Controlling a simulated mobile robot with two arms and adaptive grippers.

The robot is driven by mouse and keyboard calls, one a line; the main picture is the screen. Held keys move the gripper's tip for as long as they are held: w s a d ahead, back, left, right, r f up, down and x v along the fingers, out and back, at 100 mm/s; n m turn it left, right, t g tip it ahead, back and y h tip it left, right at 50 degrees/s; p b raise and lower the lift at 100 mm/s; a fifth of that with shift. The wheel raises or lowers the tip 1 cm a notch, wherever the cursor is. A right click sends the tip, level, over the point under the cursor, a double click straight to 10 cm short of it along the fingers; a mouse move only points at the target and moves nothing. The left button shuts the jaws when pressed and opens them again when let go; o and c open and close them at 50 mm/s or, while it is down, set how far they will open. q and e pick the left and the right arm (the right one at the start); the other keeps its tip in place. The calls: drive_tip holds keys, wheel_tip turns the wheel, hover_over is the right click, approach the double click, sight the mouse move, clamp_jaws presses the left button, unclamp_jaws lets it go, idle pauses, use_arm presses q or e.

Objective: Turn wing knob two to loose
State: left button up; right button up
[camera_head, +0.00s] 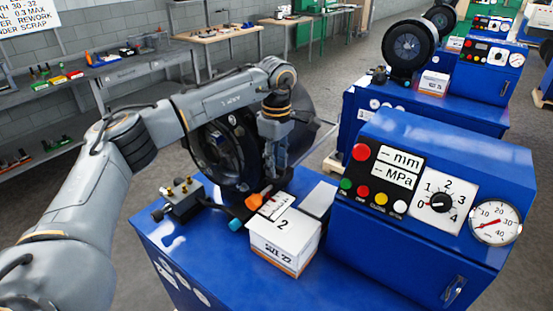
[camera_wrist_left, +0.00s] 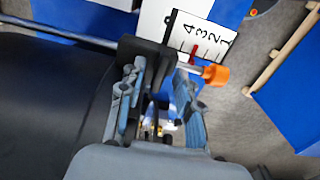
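My left gripper (camera_head: 274,175) points down over the near blue machine, in front of the dark round crimper head (camera_head: 222,150). In the left wrist view, its two fingers (camera_wrist_left: 158,105) stand apart, with a dark part of the machine between and beyond them. I cannot tell whether they touch it. An orange knob (camera_head: 254,201) sits just below the gripper; in the left wrist view this orange knob (camera_wrist_left: 215,75) is outside the fingers, beside a 1-to-4 scale (camera_wrist_left: 203,38) with a red pointer. No knob labelled as wing knob two is clear. My right gripper is not in view.
A white box (camera_head: 285,240) marked 2 and SIZE 22 stands close by. A teal end piece (camera_head: 236,224) and a brass-topped valve block (camera_head: 181,196) sit nearby. The control panel (camera_head: 385,180) with dial (camera_head: 440,203) and gauge (camera_head: 495,222) rises at right.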

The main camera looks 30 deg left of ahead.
use_arm(q)
drive_tip(key=shift+c, duration=0.4)
clamp_jaws()
